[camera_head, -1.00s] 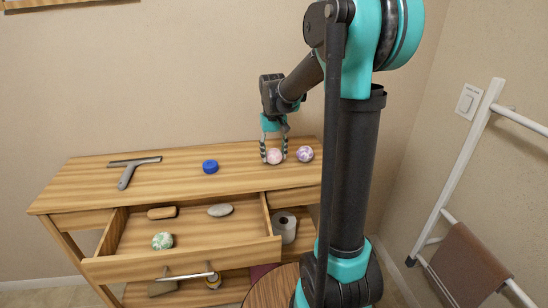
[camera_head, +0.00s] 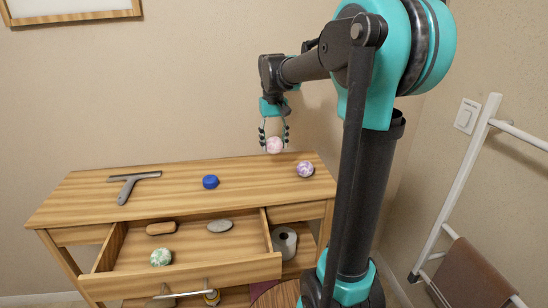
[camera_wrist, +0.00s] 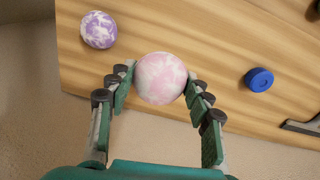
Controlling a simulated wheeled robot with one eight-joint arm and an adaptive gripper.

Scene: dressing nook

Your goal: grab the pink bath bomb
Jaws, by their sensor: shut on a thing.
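The pink bath bomb (camera_head: 274,145) is a pale pink and white ball. My gripper (camera_head: 274,140) is shut on it and holds it above the back right part of the wooden dresser top. In the wrist view the pink bath bomb (camera_wrist: 161,78) sits between the fingertips of my gripper (camera_wrist: 158,84), with a finger on each side. A purple and white ball (camera_head: 305,169) rests on the dresser top to the right, apart from my gripper; it also shows in the wrist view (camera_wrist: 99,29).
The dresser top (camera_head: 245,180) holds a blue round object (camera_head: 210,182) and a squeegee (camera_head: 130,184). The open drawer (camera_head: 190,272) holds a green and white ball (camera_head: 161,257), a brown block (camera_head: 161,228) and a grey stone (camera_head: 220,226). A white rack (camera_head: 455,190) stands at right.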

